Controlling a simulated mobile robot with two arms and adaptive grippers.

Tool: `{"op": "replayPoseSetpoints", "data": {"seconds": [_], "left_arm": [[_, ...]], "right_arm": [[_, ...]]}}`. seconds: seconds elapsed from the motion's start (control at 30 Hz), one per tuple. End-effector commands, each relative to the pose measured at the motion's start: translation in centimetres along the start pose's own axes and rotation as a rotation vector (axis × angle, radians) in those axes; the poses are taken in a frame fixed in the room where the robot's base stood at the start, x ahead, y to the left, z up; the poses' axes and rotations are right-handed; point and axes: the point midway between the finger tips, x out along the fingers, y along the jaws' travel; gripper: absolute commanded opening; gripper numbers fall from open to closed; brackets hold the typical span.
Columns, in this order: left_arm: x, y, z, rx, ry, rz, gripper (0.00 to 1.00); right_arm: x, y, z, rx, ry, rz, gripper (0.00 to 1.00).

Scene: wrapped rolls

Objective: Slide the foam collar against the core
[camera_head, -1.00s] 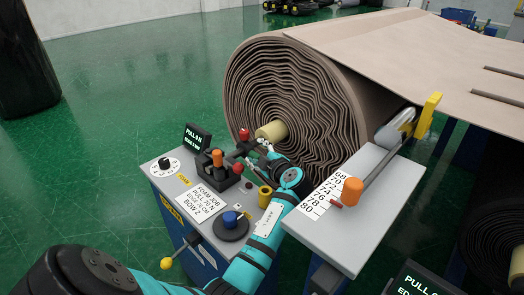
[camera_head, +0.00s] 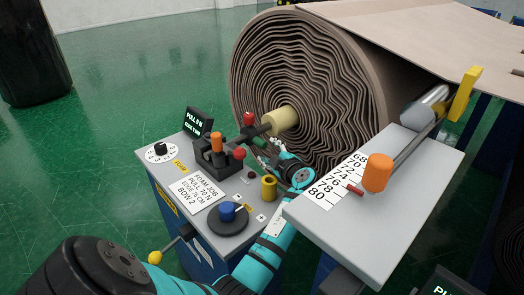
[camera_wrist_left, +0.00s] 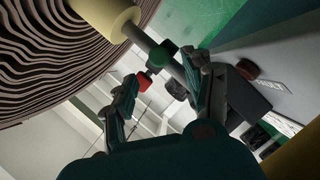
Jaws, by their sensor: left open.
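A cream core (camera_head: 281,122) sticks out of the middle of the wrapped roll (camera_head: 318,85); it also shows at the top of the left wrist view (camera_wrist_left: 105,14). A grey shaft runs from it toward the console. A dark ring, seemingly the collar (camera_wrist_left: 158,56), sits around this shaft, apart from the core, with a small red knob (camera_wrist_left: 144,82) beside it. My left gripper (camera_head: 268,150) is beside the shaft, in front of the roll. Its open fingers (camera_wrist_left: 163,76) are either side of the collar and knob; contact cannot be told. My right gripper is not in view.
The console (camera_head: 203,230) carries a fork-shaped holder with an orange knob (camera_head: 217,142), a blue knob (camera_head: 227,210) and a yellow cylinder (camera_head: 269,188). A grey scale shelf (camera_head: 400,205) with an orange knob (camera_head: 377,173) lies right of my left arm.

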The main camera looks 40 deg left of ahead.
Motion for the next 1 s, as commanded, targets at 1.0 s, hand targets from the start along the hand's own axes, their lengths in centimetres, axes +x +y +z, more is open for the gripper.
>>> {"op": "replayPoseSetpoints", "data": {"seconds": [1.0], "left_arm": [[7.4,0.0,0.0,-0.001,0.0,0.0,0.37]], "right_arm": [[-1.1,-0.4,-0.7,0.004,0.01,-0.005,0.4]]}}
